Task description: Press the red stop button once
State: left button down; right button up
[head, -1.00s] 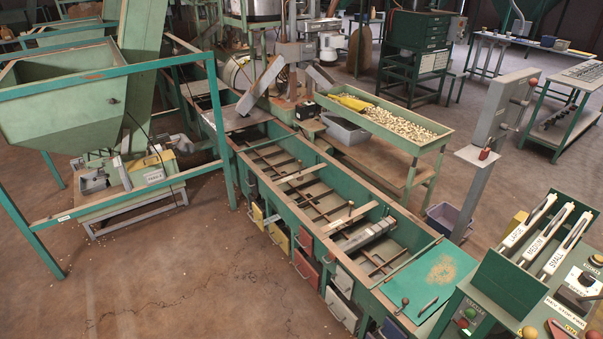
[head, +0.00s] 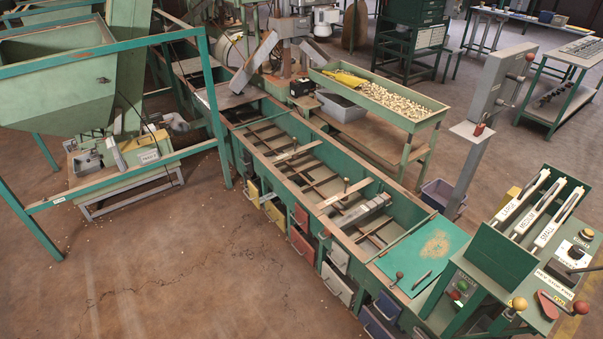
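The control console (head: 505,256) stands at the lower right. A small round red button (head: 455,295) sits on its lower left part, right beside a small green button (head: 462,285). Both are small here, and I cannot tell whether the red one is pressed in. A flat red piece (head: 548,306) and a red ball knob (head: 581,307) also show on the console's front right. Neither my left nor my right gripper is in view, and nothing touches the console.
A long green hopper bench (head: 330,205) with coloured drawers runs diagonally to the console. Three white labelled levers (head: 522,203) rise behind the console panel. A grey post box (head: 497,95) and a tray of nuts (head: 400,105) stand behind. The floor at lower left is clear.

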aim_at(455, 296)
jog(key=j, duration=0.25)
jog(key=i+j+z, duration=0.1)
jog(key=j+z, duration=0.5)
jog(key=z, duration=1.4)
